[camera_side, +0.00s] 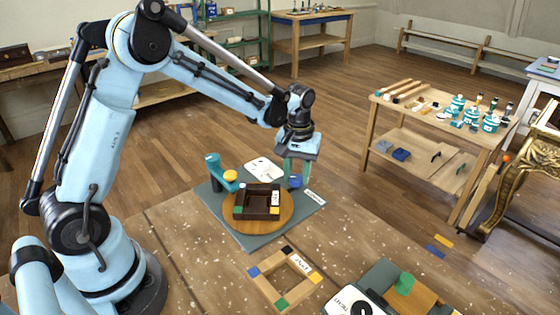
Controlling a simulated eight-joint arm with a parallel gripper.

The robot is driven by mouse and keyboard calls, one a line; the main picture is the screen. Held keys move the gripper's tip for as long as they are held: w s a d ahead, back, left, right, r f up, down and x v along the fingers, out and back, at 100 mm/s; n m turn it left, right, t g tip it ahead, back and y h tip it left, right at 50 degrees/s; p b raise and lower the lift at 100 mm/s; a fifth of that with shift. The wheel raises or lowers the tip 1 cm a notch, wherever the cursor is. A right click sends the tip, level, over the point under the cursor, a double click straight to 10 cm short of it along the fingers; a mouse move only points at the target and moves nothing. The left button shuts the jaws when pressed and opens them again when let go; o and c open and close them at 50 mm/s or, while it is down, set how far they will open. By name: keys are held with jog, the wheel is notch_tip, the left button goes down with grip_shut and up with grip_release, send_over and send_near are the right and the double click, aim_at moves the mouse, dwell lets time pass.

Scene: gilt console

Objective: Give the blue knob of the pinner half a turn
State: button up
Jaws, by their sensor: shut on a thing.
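The blue knob (295,182) is at the far right part of a grey-green base plate (262,239), beside a small white label. My gripper (297,178) points down over it from above, its fingers closed around the knob and partly hiding it. The knob's exact angle is too small to read. On the same plate, a teal upright fixture (213,168) with a yellow knob (231,176) stands at the left. A round wooden disc (243,236) carries a dark square frame (242,211) with coloured corners, left of and nearer than my gripper.
A pale wooden frame (264,283) with coloured corners lies on the speckled bench in front. Another grey-green fixture with a green knob (405,283) is at the front right. A wooden side table (428,122) with teal pots stands behind right, near a gilt ornate piece (508,187).

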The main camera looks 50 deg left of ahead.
jog(key=m, duration=0.7)
jog(key=shift+d, duration=0.1)
jog(key=m, duration=0.6)
jog(key=shift+d+m, duration=0.1)
jog(key=shift+m, duration=0.3)
jog(key=m, duration=0.7)
jog(key=shift+s+d, duration=0.1)
jog(key=m, duration=0.6)
jog(key=shift+s+m, duration=0.1)
jog(key=shift+m, duration=0.2)
jog(key=o, duration=1.1)
jog(key=shift+c, duration=0.2)
jog(key=shift+r, duration=0.1)
